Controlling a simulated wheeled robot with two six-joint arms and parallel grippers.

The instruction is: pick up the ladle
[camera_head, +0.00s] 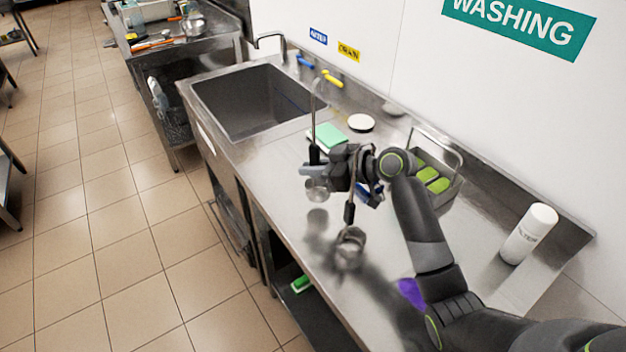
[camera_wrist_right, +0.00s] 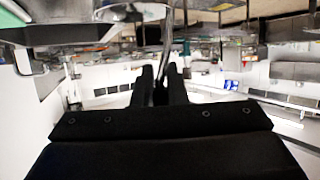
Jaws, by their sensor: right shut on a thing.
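The ladle (camera_head: 316,190) is metal, with a thin upright handle that has a hook at the top and a small round bowl below. My right gripper (camera_head: 311,168) is shut on its handle, above the worktop, and partly hides it. In the right wrist view my two dark fingers (camera_wrist_right: 161,85) close around a thin handle. A shiny metal shape (camera_wrist_right: 132,12), which looks like the bowl, is at the top edge there. My left gripper is not in view.
A steel counter (camera_head: 285,205) has a sink (camera_head: 250,100) at its far end.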

